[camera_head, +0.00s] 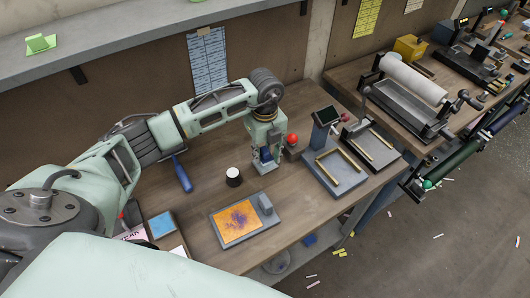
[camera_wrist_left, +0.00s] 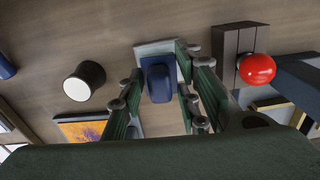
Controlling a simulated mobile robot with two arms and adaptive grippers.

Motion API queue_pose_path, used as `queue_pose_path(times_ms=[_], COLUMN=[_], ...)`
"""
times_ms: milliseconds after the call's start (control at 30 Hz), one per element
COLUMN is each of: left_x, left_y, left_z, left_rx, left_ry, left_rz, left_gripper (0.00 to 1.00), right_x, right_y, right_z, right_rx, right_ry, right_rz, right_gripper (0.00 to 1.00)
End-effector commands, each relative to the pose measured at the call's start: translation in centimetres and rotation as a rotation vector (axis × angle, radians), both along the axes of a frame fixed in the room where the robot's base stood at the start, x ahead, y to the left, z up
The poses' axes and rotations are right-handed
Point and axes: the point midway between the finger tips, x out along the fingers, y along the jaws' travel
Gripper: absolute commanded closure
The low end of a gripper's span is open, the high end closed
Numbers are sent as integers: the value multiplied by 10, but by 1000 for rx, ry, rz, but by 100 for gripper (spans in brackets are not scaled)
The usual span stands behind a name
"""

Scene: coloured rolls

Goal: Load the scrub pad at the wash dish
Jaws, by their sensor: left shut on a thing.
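My left gripper (camera_head: 265,158) points down over the middle of the bench, its fingers shut on a dark blue block, which I take for the scrub pad (camera_wrist_left: 157,85). A pale grey square piece (camera_wrist_left: 150,48) shows around and beneath the blue block in the left wrist view. I cannot tell whether it is part of the pad or a separate stand, nor whether the pad is lifted. A shallow tray with a light blue surface (camera_head: 162,224), perhaps the wash dish, lies well to the left near the bench's front. My right gripper is not seen.
An orange plate with a purple stain (camera_head: 233,223) lies nearer the front, a grey block (camera_head: 265,203) at its corner. A red knob (camera_head: 292,139) is close on the right.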

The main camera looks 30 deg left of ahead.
Motion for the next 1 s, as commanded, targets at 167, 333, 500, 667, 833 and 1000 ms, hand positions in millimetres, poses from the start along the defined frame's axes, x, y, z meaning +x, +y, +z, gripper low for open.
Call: queue_pose_path(times_ms=[167, 333, 500, 667, 833, 1000], left_x=[0, 0, 0, 0, 0, 0], left_y=[0, 0, 0, 0, 0, 0], left_z=[18, 32, 45, 47, 47, 47], left_rx=[0, 0, -1, -1, -1, -1], left_ry=[-1, -1, -2, -1, -1, -1], left_rz=[0, 0, -1, -1, -1, 0], left_gripper=[90, 90, 90, 90, 90, 90], right_x=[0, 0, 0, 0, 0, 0], right_y=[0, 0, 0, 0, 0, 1], right_z=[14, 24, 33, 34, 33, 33], right_rx=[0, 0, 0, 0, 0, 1], right_ry=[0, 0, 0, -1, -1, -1], right_rz=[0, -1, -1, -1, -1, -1], right_gripper=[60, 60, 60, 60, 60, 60])
